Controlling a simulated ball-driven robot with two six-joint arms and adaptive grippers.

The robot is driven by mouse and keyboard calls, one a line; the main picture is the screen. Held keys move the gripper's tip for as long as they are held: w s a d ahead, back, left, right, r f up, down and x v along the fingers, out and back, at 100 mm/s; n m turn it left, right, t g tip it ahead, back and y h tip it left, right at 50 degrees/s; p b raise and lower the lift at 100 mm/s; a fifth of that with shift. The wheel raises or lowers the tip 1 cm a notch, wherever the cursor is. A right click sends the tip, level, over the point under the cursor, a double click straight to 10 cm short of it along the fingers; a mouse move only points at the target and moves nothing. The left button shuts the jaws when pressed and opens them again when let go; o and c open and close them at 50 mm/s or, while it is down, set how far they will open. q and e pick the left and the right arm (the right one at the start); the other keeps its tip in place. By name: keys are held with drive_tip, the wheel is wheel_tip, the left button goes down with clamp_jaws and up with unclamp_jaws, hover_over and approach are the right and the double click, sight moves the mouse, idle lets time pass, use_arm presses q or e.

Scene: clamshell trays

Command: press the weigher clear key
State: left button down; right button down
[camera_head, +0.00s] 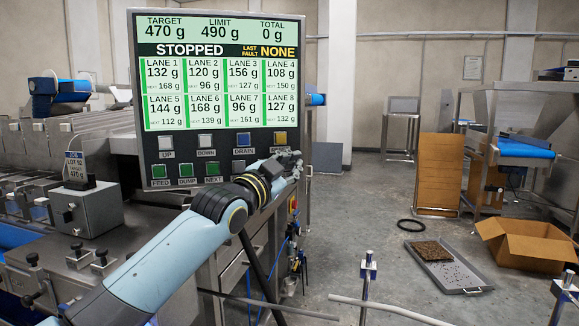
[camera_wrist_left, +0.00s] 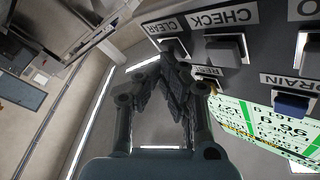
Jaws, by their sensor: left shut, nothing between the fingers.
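The weigher panel (camera_head: 222,145) stands upright, its screen (camera_head: 219,75) reading STOPPED, last fault NONE. In the left wrist view the CLEAR key (camera_wrist_left: 178,46) is a dark square key under its upside-down CLEAR label (camera_wrist_left: 163,25), partly hidden by my fingertips. The CHECK key (camera_wrist_left: 226,49) is beside it. My left gripper (camera_head: 291,159) is at the panel's lower right corner and hides the CLEAR key in the head view. In the left wrist view its fingers (camera_wrist_left: 172,62) are shut and empty, tips over the CLEAR key's edge. I cannot tell whether they touch it. My right gripper is in neither view.
Other keys are close by: the blue DRAIN key (camera_head: 239,140), the yellow key (camera_head: 280,138) and the green NEXT key (camera_head: 213,169). A grey box (camera_head: 90,210) stands at the left. A cardboard box (camera_head: 530,247) and a tray (camera_head: 470,278) lie on the floor at right.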

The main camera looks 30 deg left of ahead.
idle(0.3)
use_arm(q)
drive_tip(key=shift+s+d+p, duration=0.55)
drive_tip(key=shift+s+p, duration=0.05)
drive_tip(key=shift+d, duration=0.1)
drive_tip(key=s+d+p, duration=0.2)
drive_tip(key=s+d, duration=0.1)
drive_tip(key=shift+s+d+p, duration=0.15)
drive_tip(key=shift+s+p, duration=0.15)
drive_tip(key=shift+p, duration=0.05)
drive_tip(key=shift+f, duration=0.1)
idle(0.7)
